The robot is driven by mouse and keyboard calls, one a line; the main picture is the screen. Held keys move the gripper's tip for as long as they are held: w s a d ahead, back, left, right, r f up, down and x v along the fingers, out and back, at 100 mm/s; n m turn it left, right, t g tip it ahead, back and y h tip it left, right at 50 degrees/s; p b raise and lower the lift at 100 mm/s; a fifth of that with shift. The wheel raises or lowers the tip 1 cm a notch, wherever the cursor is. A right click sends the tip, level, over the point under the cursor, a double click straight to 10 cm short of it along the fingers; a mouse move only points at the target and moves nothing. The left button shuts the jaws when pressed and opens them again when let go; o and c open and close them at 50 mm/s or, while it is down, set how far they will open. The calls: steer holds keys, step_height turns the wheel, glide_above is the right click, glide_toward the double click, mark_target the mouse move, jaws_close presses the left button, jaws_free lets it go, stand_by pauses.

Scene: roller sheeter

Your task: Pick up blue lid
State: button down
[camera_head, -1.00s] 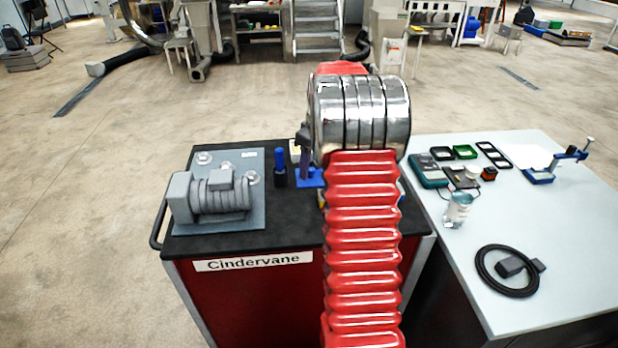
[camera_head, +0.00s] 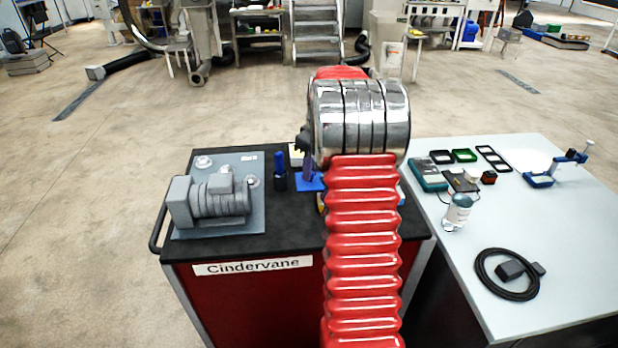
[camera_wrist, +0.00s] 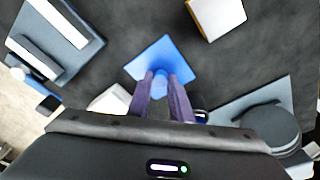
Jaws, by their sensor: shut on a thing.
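The blue lid (camera_wrist: 165,52) is a flat square plate with a small round blue knob in the wrist view. My gripper (camera_wrist: 160,80) has its two purple fingers on either side of the knob and is shut on it. In the head view the lid (camera_head: 311,185) shows at the black cart top, just left of my red arm, with a purple finger (camera_head: 307,170) above it. My arm hides part of the lid there. I cannot tell whether the lid touches the cart top.
A grey motor-like unit (camera_head: 211,200) on a plate stands left on the black cart (camera_head: 275,232). A dark blue bottle-like item (camera_head: 280,172) stands close left of the lid. A white-and-yellow block (camera_wrist: 217,17) lies nearby. The grey table (camera_head: 560,230) at right holds several items.

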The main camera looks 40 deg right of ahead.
steer(key=shift+r, duration=0.1)
step_height(320, 180, up, 10)
stand_by(0.4)
stand_by(0.6)
